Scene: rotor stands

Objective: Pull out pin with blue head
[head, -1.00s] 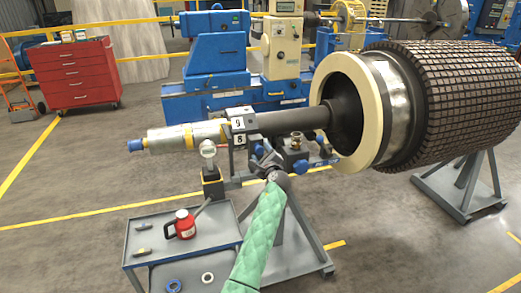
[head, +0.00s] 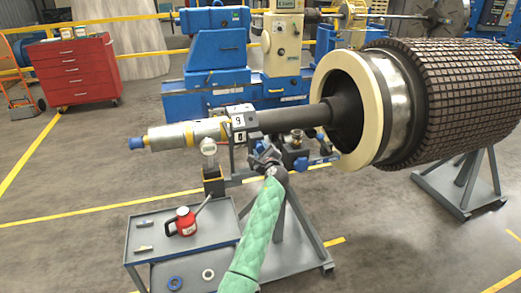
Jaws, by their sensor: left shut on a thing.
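My left gripper (head: 264,153), at the end of the green-sleeved arm, is at the stand just below the rotor shaft. It is shut on a small part with blue showing at the jaws, which I take for the pin with the blue head. The jaws hide most of it, and I cannot tell how far it sits in its hole. The stand (head: 306,250) is a grey frame under the shaft (head: 285,120). Other blue parts (head: 301,163) show on the stand just right of the gripper. My right gripper is not in view.
A grey cart (head: 150,265) with a red jack (head: 185,222) and small parts stands at the lower left. The large rotor (head: 455,100) fills the right. Floor at the left is clear.

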